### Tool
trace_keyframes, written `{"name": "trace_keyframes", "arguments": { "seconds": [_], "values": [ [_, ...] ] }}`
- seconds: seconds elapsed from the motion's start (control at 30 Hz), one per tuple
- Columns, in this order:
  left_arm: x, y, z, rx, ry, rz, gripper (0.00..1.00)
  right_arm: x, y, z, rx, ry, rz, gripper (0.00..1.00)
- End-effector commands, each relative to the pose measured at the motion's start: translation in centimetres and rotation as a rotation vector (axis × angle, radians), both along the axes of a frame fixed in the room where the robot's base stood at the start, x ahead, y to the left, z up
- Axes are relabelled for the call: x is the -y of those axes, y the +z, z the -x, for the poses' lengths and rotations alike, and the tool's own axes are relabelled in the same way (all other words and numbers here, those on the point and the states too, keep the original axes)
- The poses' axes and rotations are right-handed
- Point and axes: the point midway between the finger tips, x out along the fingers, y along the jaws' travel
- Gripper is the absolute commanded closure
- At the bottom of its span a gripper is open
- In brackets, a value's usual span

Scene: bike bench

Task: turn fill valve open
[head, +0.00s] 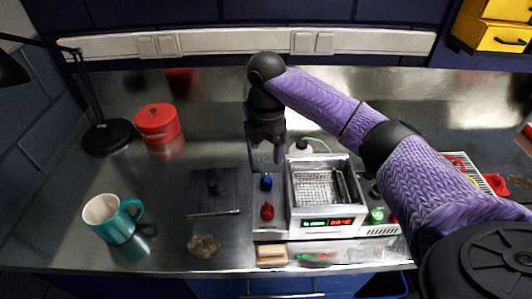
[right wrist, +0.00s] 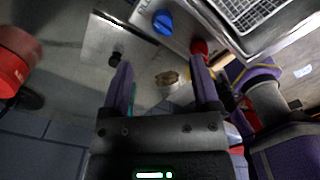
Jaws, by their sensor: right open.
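A blue knob valve (head: 266,181) and a red knob valve (head: 267,211) stand on the metal panel left of a basin unit (head: 324,223) with a wire basket. My left gripper is out of view.
A dark square plate with a small knob (head: 214,186) lies left of the valves. A teal mug (head: 112,220), a red tin (head: 158,124) and a lamp base (head: 107,137) stand further left. A wooden block (head: 272,255) lies at the front.

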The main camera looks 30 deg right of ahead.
Motion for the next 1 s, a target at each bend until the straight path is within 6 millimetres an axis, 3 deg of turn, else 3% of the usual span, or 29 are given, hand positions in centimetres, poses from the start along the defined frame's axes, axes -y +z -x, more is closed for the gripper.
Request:
{"name": "trace_keyframes", "arguments": {
  "seconds": [0.07,0.43,0.57,0.8,0.83,1.0],
  "values": [
    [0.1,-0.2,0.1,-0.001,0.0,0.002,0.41,0.2,-0.3,-0.1,0.0,0.005,-0.001,0.21],
    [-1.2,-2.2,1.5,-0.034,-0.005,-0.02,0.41,0.1,-8.4,0.0,-0.002,0.005,0.0,0.21],
    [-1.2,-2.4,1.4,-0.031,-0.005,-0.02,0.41,0.1,-9.6,0.0,0.0,0.005,0.001,0.21],
    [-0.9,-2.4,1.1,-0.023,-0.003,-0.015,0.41,0.1,-9.7,0.0,0.002,0.005,0.0,0.21],
    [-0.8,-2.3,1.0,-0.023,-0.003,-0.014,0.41,0.1,-9.7,0.0,0.002,0.005,0.0,0.23],
    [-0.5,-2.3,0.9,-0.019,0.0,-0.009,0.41,0.1,-9.7,0.0,0.002,0.005,0.0,0.59]
  ]
}}
